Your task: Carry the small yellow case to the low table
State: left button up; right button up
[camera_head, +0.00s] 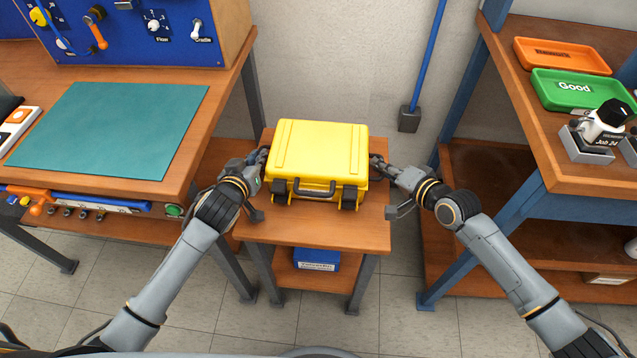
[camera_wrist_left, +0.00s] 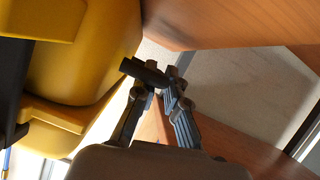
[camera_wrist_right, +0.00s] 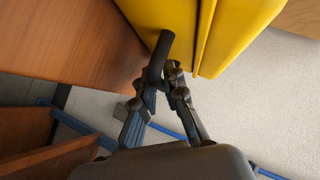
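The yellow case (camera_head: 318,150) is at the small wooden table (camera_head: 350,235) between two benches, lid shut and upright, its front handle and latches facing me. I cannot tell for certain whether it rests on the top or hangs just above it. My left gripper (camera_head: 263,158) is at the case's left side, its fingers closed on a dark bar (camera_wrist_left: 145,73) beside the yellow wall. My right gripper (camera_head: 377,164) is at the right side, closed on a similar dark bar (camera_wrist_right: 161,55). The bars look like side handles; where they join the case is partly hidden.
A workbench with a green mat (camera_head: 110,128) stands on the left. On the right is a bench with an orange tray (camera_head: 562,55), a green tray (camera_head: 580,90) and a regulator-like device (camera_head: 604,125). A blue box (camera_head: 316,259) sits on the small table's lower shelf.

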pick_arm(q)
jog(key=o, duration=0.3)
pick_arm(e)
jog(key=o, duration=0.3)
jog(key=shift+r, duration=0.15)
pick_arm(q)
jog(key=shift+o, duration=0.2)
pick_arm(e)
jog(key=shift+o, duration=0.2)
pick_arm(q)
jog(key=shift+s, duration=0.1)
jog(key=v, duration=0.7)
jog(key=shift+s+r, duration=0.2)
jog(key=shift+s, duration=0.1)
pick_arm(e)
jog(key=shift+s, duration=0.1)
pick_arm(q)
jog(key=shift+a, duration=0.1)
pick_arm(e)
jog(key=v, duration=1.2)
pick_arm(q)
jog(key=shift+s, duration=0.2)
